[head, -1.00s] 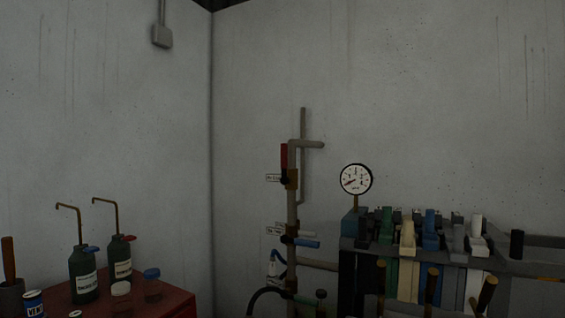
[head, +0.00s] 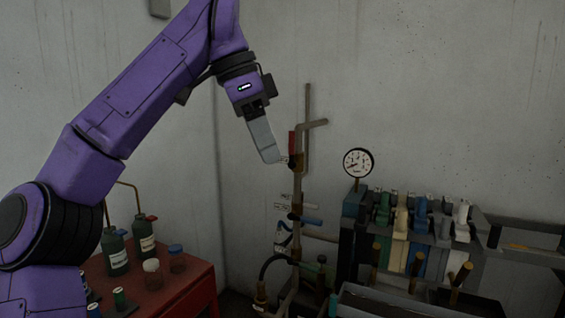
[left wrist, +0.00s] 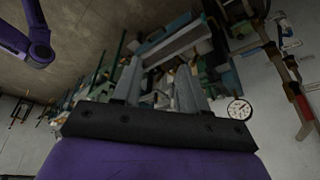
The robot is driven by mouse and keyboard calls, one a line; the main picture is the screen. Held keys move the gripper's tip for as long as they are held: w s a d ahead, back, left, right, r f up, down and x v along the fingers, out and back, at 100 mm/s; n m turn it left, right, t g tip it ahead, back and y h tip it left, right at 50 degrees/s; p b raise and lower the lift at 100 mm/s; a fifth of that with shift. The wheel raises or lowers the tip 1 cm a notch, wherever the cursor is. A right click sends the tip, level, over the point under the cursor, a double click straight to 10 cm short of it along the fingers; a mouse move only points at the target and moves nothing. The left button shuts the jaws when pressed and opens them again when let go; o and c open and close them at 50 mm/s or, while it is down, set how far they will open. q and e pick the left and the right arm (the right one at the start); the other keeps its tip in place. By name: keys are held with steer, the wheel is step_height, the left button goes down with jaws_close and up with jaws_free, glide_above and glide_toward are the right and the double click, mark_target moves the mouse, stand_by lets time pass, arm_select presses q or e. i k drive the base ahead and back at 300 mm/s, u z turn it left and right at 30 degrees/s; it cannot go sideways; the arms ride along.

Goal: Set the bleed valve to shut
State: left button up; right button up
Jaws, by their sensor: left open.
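A standing pipe (head: 298,190) against the wall carries several valves. The top one has a red lever (head: 292,143) pointing up along the pipe. White tags (head: 282,207) hang beside the pipe, too small to read, so I cannot tell which valve is the bleed valve. My left gripper (head: 284,161) is at the top valve, just below the red lever; I cannot tell if it touches. In the left wrist view its two fingers (left wrist: 158,88) are apart with nothing held between them. My right gripper is not in view.
A round gauge (head: 358,162) stands right of the pipe, above a rack of coloured blocks (head: 400,225) and wooden-handled tools. A red cabinet (head: 190,290) with green bottles (head: 115,252) and jars stands at the left. The wall above the rack is clear.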

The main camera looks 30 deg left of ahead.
mark_target(292, 147)
steer(key=z, duration=0.5)
steer(key=k, duration=0.15)
steer(key=u, duration=1.75)
steer(key=i, duration=1.65)
steer(key=z, duration=1)
steer(key=i, duration=0.35)
steer(key=z, duration=0.45)
